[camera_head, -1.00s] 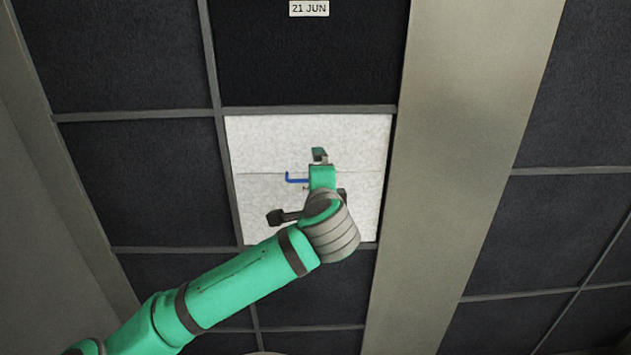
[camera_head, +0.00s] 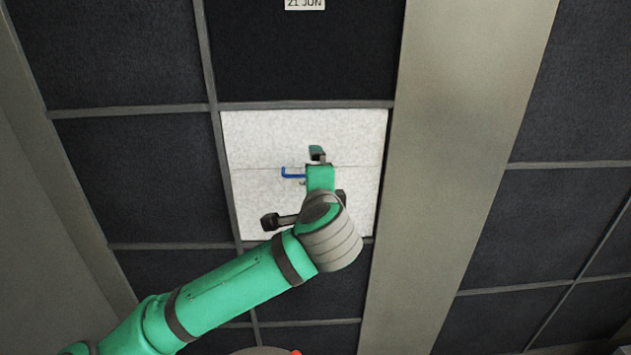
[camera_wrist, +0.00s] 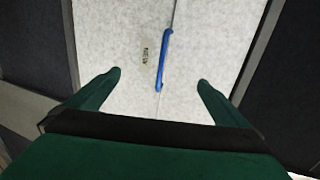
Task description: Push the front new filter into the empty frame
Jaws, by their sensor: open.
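The white new filter (camera_head: 265,135) fills one square of the dark panel grid in the head view, with a thin line across its middle. My gripper (camera_head: 318,157) is in front of it, hiding part of its centre and lower right. In the wrist view the white filter surface (camera_wrist: 120,30) lies beyond my two open green fingers (camera_wrist: 160,82), with nothing gripped between them. A blue handle (camera_wrist: 166,58) with a thin grey shaft shows between the fingers; it also shows left of my gripper in the head view (camera_head: 291,173). Whether the fingers touch the filter I cannot tell.
Dark filters (camera_head: 135,175) in grey frames surround the white one. A grey-beige post (camera_head: 455,150) stands to its right. A "21 JUN" label (camera_head: 304,3) is on the dark filter above. A small label (camera_wrist: 146,52) is on the white surface.

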